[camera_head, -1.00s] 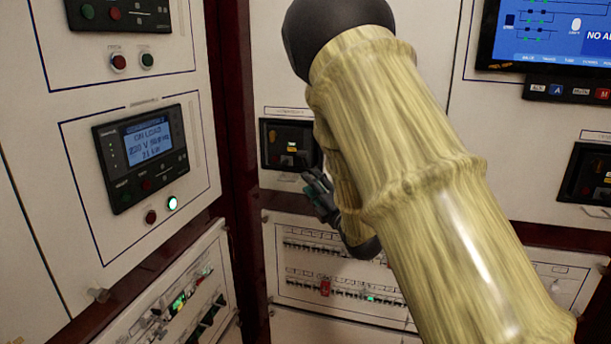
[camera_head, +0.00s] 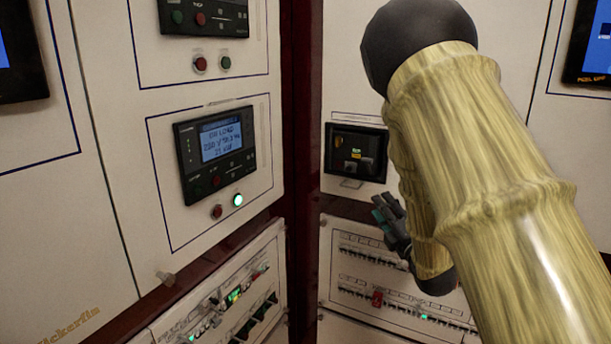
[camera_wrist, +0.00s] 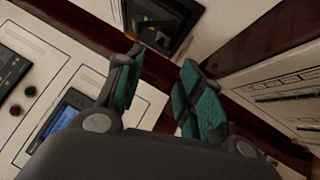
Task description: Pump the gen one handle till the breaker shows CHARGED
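A black breaker unit (camera_head: 355,152) sits in the white panel right of the dark red corner post. It has a small lit green mark and a yellowish part on its face; its wording is too small to read. A thin grey bracket-like piece (camera_head: 351,183), possibly the handle, shows at its lower edge. My gripper (camera_head: 388,214) is below and right of the breaker, apart from it. In the wrist view, my gripper (camera_wrist: 162,64) has its two green-padded fingers spread with nothing between them. The breaker unit (camera_wrist: 165,18) shows at the top there, beyond the fingertips.
A generator controller (camera_head: 215,152) with a lit screen is on the left panel, with a red button and a lit green button below. Rows of small breakers (camera_head: 380,290) lie under my gripper. The corner post (camera_head: 303,130) stands between the panels.

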